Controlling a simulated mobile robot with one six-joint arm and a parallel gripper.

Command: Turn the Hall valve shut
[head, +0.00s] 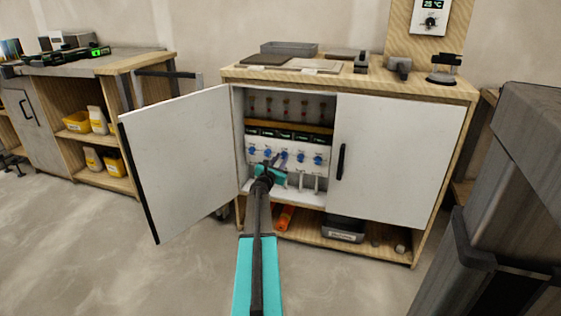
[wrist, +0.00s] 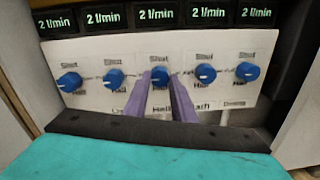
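The manifold panel (wrist: 105,97) inside the cabinet has a row of several blue valve knobs, each with "Shut" printed above it. The middle knob (wrist: 159,77) has a label below it that reads "Hall". The purple fingers of my gripper (wrist: 161,76) stand apart, one on each side of this middle knob, and partly cover its sides. I cannot tell whether they touch it. In the head view my gripper (head: 275,160) reaches into the cabinet at the knob row, where the knobs are small. The display (wrist: 156,15) above the middle knob reads 2 l/min.
Neighbouring knobs sit close on the left (wrist: 114,78) and right (wrist: 205,74). The left cabinet door (head: 185,160) stands open; the right door (head: 400,160) is closed. Open floor (head: 90,240) lies at the left.

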